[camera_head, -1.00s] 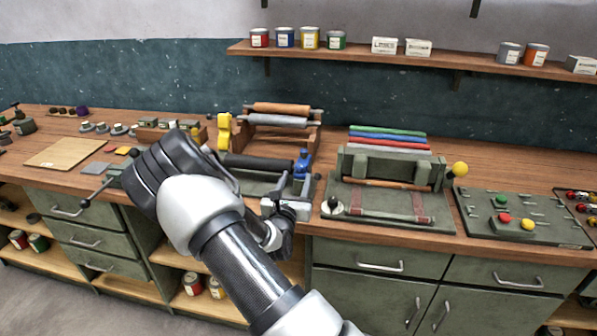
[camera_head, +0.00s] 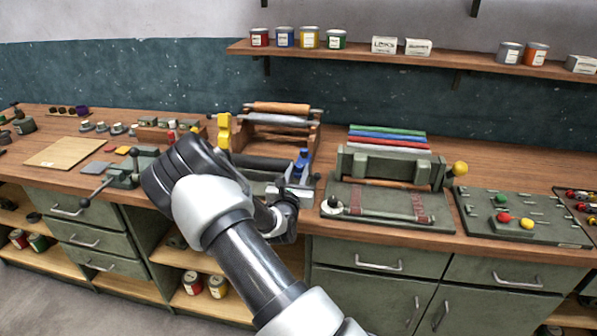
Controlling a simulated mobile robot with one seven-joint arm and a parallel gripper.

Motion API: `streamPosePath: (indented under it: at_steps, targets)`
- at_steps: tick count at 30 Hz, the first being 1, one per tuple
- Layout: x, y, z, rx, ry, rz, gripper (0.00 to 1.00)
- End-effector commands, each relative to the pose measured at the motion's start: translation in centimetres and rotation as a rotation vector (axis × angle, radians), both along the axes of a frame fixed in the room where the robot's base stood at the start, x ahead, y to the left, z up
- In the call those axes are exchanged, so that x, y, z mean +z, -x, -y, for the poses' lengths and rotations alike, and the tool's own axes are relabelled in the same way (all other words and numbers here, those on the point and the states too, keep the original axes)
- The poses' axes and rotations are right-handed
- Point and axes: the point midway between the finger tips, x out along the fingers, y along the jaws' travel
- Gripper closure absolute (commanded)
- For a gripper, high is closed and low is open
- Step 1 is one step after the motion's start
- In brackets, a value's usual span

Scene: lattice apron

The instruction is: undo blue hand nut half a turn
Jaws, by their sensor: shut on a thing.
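The blue hand nut (camera_head: 301,161) stands at the right end of a green-grey device with a dark roller (camera_head: 262,161) on the bench, in the middle of the head view. My gripper (camera_head: 298,182) is at the nut from the front and is shut on it. The upper part of the nut shows above the fingers; the fingertips' contact is small and partly hidden. A yellow part (camera_head: 225,131) stands at the device's left end. My arm covers the device's front left.
A wooden rack with rollers (camera_head: 282,107) stands just behind. To the right is a green press (camera_head: 388,168) with a yellow knob (camera_head: 460,169), then a panel with coloured knobs (camera_head: 524,222). A vise-like tool with a bar handle (camera_head: 122,172) is left of my arm.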

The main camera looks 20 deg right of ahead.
Motion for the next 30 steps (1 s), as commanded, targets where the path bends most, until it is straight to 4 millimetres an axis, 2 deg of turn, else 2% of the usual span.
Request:
streamPosePath:
  at_steps: [13, 24, 25, 27, 30]
  targets:
    - [0.44, 0.35, 0.86, 0.247, 0.005, -0.001, 0.96]
    - [0.00, 0.37, 0.74, 0.274, -0.001, 0.001, 0.96]
    - [0.00, 0.37, 0.73, 0.273, -0.001, 0.001, 0.68]
    - [0.00, 0.37, 0.73, 0.273, -0.001, 0.001, 0.57]
    - [-0.01, 0.36, 0.71, 0.273, 0.000, 0.000, 0.55]
